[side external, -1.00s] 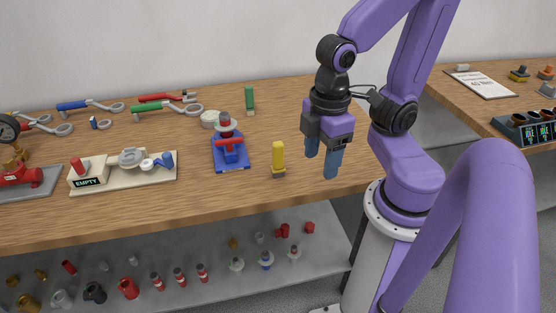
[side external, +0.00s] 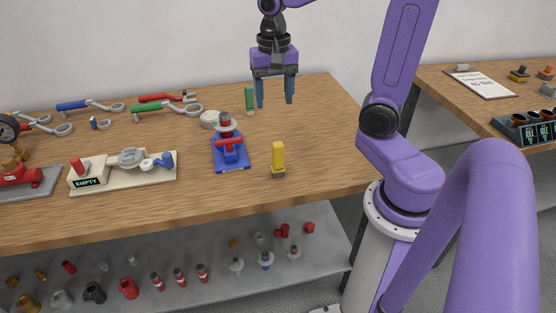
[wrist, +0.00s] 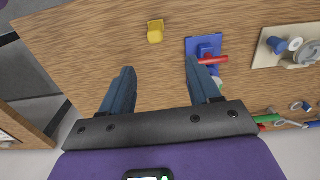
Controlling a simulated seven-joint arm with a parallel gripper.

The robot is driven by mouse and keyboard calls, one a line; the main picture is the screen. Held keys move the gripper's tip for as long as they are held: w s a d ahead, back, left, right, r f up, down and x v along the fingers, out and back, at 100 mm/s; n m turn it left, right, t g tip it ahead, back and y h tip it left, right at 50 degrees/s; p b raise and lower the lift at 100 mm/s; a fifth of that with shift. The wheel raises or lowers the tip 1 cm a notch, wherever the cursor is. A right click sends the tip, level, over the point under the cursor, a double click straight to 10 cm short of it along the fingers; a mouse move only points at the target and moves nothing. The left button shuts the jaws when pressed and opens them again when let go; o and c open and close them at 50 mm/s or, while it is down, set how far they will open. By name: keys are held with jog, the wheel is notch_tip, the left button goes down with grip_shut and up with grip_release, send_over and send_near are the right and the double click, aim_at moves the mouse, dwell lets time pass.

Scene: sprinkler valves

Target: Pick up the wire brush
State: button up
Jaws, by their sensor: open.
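My gripper (side external: 275,103) is open and empty, pointing down in the air above the back part of the table. In the wrist view the space between my gripper's fingers (wrist: 160,70) shows only bare wood.
Left of the brush is a blue base (side external: 230,167) with a red-handled valve. A green upright item (side external: 249,100) stands behind, near the left finger in the picture. Table right of the brush is clear.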

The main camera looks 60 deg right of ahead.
send_near(278, 153)
jog(key=f, duration=0.2)
jog(key=w+f, duration=0.1)
jog(key=f, duration=0.2)
jog(key=shift+w+d+f, duration=0.2)
jog(key=shift+d+f, duration=0.15)
jog(key=shift+d, duration=0.05)
jog(key=f, duration=0.4)
jog(key=shift+s+d, duration=0.2)
jog(key=shift+s, duration=0.2)
jog(key=shift+f, duration=0.65)
jog(key=c, duration=1)
